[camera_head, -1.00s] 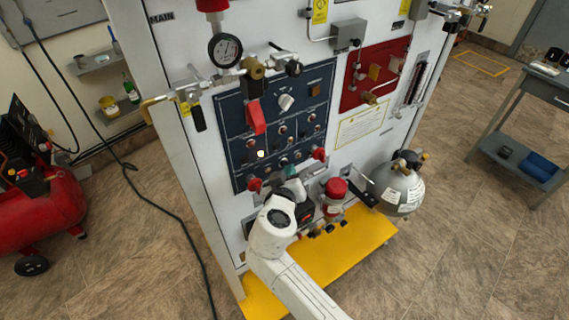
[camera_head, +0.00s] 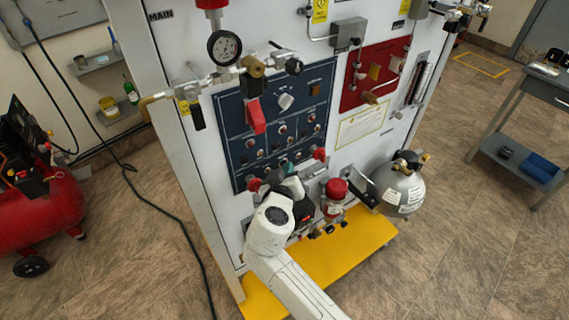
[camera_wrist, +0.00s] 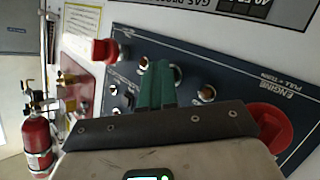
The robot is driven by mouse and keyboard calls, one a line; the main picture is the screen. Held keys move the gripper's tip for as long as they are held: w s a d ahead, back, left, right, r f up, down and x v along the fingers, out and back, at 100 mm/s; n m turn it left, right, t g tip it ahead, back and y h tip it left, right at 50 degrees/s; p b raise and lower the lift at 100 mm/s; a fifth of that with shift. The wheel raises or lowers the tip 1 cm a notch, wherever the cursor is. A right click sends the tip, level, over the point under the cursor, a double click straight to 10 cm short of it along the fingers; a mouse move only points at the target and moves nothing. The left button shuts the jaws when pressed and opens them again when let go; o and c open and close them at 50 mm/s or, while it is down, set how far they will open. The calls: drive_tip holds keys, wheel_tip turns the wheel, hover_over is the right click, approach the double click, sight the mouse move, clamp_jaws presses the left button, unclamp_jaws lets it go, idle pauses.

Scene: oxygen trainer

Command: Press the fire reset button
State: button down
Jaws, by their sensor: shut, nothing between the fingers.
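The dark blue control panel (camera_head: 233,110) stands on the front of the white cabinet, with rows of small knobs, switches and lights. It fills much of the wrist view (camera_wrist: 215,70), where it appears turned over. I cannot read which control is the fire reset button. My gripper (camera_wrist: 158,82) has green fingers, shut together and empty, with their tips over the panel's lower row of controls, between round metal fittings. I cannot tell whether the tips touch a control. In the head view, my wrist hides part of the panel's lower edge.
Red knobs (camera_head: 319,154) flank the panel's bottom corners; one shows large in the wrist view (camera_wrist: 268,125). A red-capped regulator (camera_head: 336,188) and a grey cylinder (camera_head: 400,188) sit to the right. A red-handled valve (camera_head: 256,117) hangs before the panel.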

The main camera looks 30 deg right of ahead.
drive_tip(key=shift+s, duration=0.8)
drive_tip(key=s, duration=0.5)
idle(0.9)
